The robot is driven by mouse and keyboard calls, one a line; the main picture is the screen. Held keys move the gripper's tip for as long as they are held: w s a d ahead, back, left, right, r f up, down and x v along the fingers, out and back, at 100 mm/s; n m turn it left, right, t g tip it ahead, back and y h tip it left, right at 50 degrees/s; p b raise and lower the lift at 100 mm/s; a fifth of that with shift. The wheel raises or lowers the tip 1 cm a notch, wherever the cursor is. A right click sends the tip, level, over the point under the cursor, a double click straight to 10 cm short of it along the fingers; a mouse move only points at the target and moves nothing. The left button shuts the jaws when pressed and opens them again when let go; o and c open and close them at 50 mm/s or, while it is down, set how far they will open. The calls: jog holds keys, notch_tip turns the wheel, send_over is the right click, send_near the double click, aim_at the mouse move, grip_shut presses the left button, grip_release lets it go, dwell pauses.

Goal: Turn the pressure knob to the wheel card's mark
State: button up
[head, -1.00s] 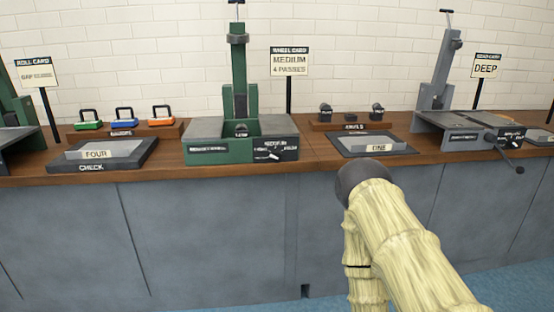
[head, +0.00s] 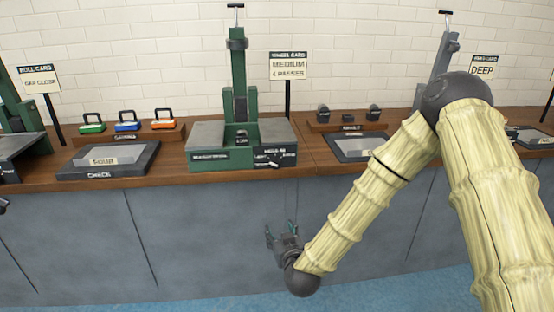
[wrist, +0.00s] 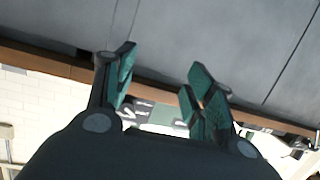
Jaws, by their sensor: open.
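The wheel card (head: 288,66) stands on a post behind the green machine (head: 208,135) and reads "MEDIUM" with a line about passes below. The pressure knob (head: 273,160) is on the dark panel at the right of that machine's front. It is small, and I cannot tell which mark it points to. My gripper (head: 281,232) is open and empty, in front of the cabinet face, below the bench top and below the knob. In the wrist view its spread teal fingers (wrist: 162,62) show, with part of the green machine beyond them, upside down.
The wooden bench edge (head: 150,183) lies above my gripper. A dark tray (head: 108,173) is left of the green machine, and another tray (head: 345,157) is right of it. Colored handled blocks (head: 127,126) stand at the back left. The space before the cabinet (head: 190,240) is clear.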

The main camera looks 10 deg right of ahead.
aim_at(276, 166)
jog(key=w+r+t+h+p, duration=0.1)
jog(key=w+r+t+h, duration=0.3)
jog(key=r, duration=0.9)
jog(key=w, duration=0.4)
jog(key=w+y, duration=0.1)
jog(key=w, duration=0.3)
jog(key=w+d+g+y, duration=0.1)
jog(key=w, duration=0.3)
jog(key=shift+w+r+m, duration=0.15)
jog(key=shift+r+m, duration=0.1)
jog(key=shift+m, duration=0.05)
jog(key=c, duration=1)
